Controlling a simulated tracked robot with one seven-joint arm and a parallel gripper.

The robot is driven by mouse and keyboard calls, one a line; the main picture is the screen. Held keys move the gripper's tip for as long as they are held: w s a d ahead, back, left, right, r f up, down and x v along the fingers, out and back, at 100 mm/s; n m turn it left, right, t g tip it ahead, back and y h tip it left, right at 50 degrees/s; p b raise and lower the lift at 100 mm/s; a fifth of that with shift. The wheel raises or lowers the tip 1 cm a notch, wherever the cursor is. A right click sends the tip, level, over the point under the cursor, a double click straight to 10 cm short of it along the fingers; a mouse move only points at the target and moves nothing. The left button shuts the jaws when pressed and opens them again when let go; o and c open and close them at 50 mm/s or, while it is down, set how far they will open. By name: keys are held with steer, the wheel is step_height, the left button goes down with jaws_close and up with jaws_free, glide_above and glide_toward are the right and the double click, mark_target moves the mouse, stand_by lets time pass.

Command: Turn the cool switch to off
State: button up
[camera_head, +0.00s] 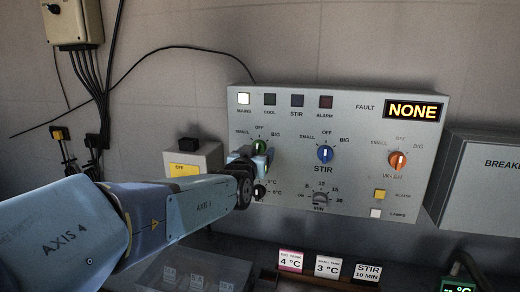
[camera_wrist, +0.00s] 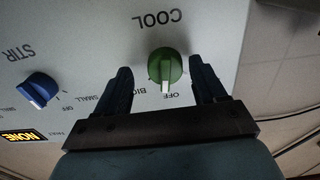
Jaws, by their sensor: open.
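The cool switch is a green knob (camera_wrist: 166,66) under the word COOL, seen upside down in the wrist view. Its white pointer faces down, close to the OFF label and slightly to the BIG side of it. My gripper (camera_wrist: 160,68) is open, one finger on each side of the knob, with a visible gap on both sides. In the head view the green knob (camera_head: 260,146) is partly hidden behind my gripper (camera_head: 250,162) at the left of the grey control panel (camera_head: 352,108).
The blue stir knob (camera_head: 325,154) is right of the cool knob, and the orange knob (camera_head: 397,160) is further right. The lower-left knob (camera_head: 259,192) is close under my gripper. The mains lamp (camera_head: 243,99) is lit; the cool lamp (camera_head: 270,99) is dark. The fault display (camera_head: 414,110) reads NONE.

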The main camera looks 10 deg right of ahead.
steer(key=shift+w+a, duration=0.1)
steer(key=shift+w, duration=0.45)
steer(key=shift+c, duration=0.3)
steer(key=c, duration=1)
steer(key=shift+w+r+n, duration=0.1)
steer(key=shift+n, duration=1.1)
steer(key=o, duration=1.1)
steer(key=shift+c, duration=0.2)
